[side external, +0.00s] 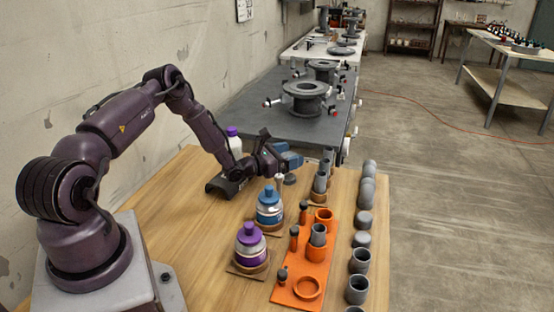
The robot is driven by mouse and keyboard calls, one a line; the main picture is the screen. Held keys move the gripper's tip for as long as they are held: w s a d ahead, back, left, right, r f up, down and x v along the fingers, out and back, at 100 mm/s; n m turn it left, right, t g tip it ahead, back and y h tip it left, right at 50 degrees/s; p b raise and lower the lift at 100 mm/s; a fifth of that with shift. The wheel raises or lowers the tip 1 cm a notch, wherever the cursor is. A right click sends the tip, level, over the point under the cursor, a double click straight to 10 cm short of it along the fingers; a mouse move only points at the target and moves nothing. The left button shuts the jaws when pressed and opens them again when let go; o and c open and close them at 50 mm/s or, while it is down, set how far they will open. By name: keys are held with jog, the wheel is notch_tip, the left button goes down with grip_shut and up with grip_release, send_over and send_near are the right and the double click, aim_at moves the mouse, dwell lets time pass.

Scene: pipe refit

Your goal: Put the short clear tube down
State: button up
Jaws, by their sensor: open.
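My gripper (291,161) is low over the far part of the wooden table, near several upright grey pipe pieces (320,182). Its jaws are open, but they are small here and partly hidden by the wrist. I cannot make out a short clear tube in this view. An orange tray (290,293) lies nearer the camera. It bears orange rings, dark-capped small pieces and a grey pipe piece (318,235) standing in an orange holder (316,252).
A blue-capped bottle (270,208) and a purple-capped bottle (250,246) stand left of the tray. Another purple-capped bottle (233,133) is behind my arm. Grey cups (359,261) line the table's right edge. A dark bench with grey flanged spools (304,98) stands beyond.

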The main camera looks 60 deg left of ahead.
jog(key=s, duration=1.1)
jog(key=shift+s, duration=0.25)
jog(key=shift+d+r+m, duration=0.15)
jog(key=shift+r+m, duration=0.05)
jog(key=shift+m, duration=0.1)
jog(key=w+d+r+m+g+h, duration=0.1)
jog(key=d+r+m+g+h, duration=0.7)
jog(key=d+r+m+h, duration=0.55)
jog(key=s+d+r+m+g+y, duration=0.2)
jog(key=s+d+r+m+g, duration=0.1)
jog(key=d+m, duration=0.25)
jog(key=s+d+r+m+g+y, duration=0.2)
jog(key=s+d+r+m+g, duration=0.15)
jog(key=d+m, duration=0.2)
jog(key=s+r+m+t+y, duration=0.1)
jog(key=s+r+m+y, duration=0.3)
jog(key=s+m, duration=0.1)
jog(key=s+r+m+t+y, duration=0.1)
jog(key=s+r+m+y, duration=0.3)
jog(key=s, duration=0.4)
jog(key=shift+s+m+y, duration=0.25)
jog(key=shift+m+y, duration=0.5)
jog(key=shift+m, duration=0.2)
